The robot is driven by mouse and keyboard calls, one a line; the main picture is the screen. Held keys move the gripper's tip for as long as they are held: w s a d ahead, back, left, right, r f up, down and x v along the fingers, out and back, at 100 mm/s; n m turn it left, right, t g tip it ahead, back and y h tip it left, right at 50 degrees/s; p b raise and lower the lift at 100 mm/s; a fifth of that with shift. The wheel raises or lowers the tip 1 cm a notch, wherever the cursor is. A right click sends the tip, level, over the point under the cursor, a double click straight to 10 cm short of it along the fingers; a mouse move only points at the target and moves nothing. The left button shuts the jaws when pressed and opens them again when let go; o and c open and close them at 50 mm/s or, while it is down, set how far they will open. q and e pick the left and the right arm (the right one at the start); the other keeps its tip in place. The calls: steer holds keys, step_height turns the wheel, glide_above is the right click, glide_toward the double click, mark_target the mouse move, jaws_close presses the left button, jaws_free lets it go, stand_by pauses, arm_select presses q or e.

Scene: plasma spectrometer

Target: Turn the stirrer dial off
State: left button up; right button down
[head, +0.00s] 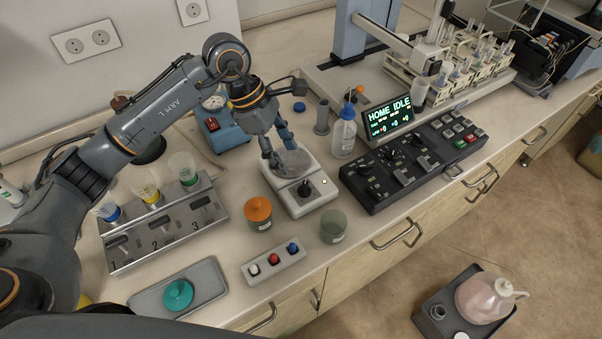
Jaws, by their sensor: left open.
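The stirrer (309,204) is a small white box with a round grey plate (291,163) on top and a dark dial (304,188) on its front part. The dial's exact setting is too small to read. My left gripper (278,158) is open and points down over the far left part of the plate, behind the dial and apart from it. Its fingers hide part of the plate. I cannot tell whether the fingertips touch the plate. My right gripper is not in the head view.
An orange-lidded jar (258,213) and a greenish jar (333,227) stand in front of the stirrer. A three-button box (273,263) lies nearer. A black control panel (412,160) stands right, a numbered rack (165,226) left. A wash bottle (343,137) stands behind right.

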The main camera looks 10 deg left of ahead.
mark_target(304, 185)
arm_select(q)
steer(key=p+x, duration=0.2)
steer(key=x, duration=0.7)
steer(key=shift+w+d+f, duration=0.1)
steer(key=shift+w, duration=0.05)
steer(key=shift+d+f, duration=0.1)
steer(key=shift+f, duration=0.25)
jaws_close()
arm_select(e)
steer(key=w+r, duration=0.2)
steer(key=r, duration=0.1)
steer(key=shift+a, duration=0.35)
